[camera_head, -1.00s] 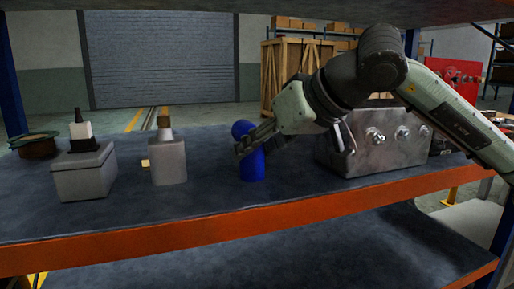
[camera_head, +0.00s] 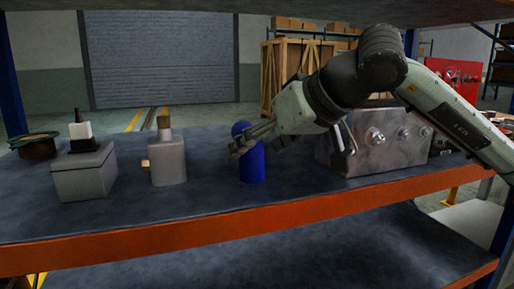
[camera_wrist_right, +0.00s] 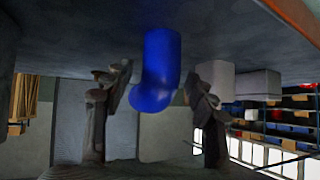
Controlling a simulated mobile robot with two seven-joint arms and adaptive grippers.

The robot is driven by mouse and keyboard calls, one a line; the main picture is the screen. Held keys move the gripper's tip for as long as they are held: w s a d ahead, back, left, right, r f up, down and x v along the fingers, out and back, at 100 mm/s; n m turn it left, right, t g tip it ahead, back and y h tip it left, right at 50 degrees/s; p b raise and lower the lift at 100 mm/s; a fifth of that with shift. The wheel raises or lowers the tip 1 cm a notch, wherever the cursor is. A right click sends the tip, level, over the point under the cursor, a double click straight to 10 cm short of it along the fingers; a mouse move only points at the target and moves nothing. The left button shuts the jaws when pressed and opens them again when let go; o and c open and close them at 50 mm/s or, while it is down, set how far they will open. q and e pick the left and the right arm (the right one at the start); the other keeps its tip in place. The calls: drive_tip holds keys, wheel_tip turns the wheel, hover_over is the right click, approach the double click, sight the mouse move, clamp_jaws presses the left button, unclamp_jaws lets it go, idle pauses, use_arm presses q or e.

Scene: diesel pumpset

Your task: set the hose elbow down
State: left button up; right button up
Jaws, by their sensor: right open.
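The blue hose elbow (camera_head: 251,166) stands upright on the dark shelf top (camera_head: 215,215), near the middle in the head view. My right gripper (camera_head: 236,146) reaches it from the right, with its fingers around the upper part of the elbow. In the right wrist view, which looks upside down, the elbow (camera_wrist_right: 158,70) hangs between the two spread fingers of my right gripper (camera_wrist_right: 153,95). Gaps show on both sides, so the gripper is open. My left gripper is in neither view.
A grey bottle-shaped part (camera_head: 168,160) and a grey box (camera_head: 84,174) stand to the left. A round dark green part (camera_head: 36,144) lies at the far left. A metal box with knobs (camera_head: 375,145) stands to the right, behind my arm. The orange shelf edge (camera_head: 260,221) runs in front.

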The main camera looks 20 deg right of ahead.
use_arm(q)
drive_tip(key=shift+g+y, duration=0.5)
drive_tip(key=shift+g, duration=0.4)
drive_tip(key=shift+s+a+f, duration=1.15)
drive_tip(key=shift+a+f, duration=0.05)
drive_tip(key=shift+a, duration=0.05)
use_arm(e)
drive_tip(key=v, duration=1.2)
drive_tip(key=shift+r, duration=0.15)
drive_tip(key=shift+a, duration=0.1)
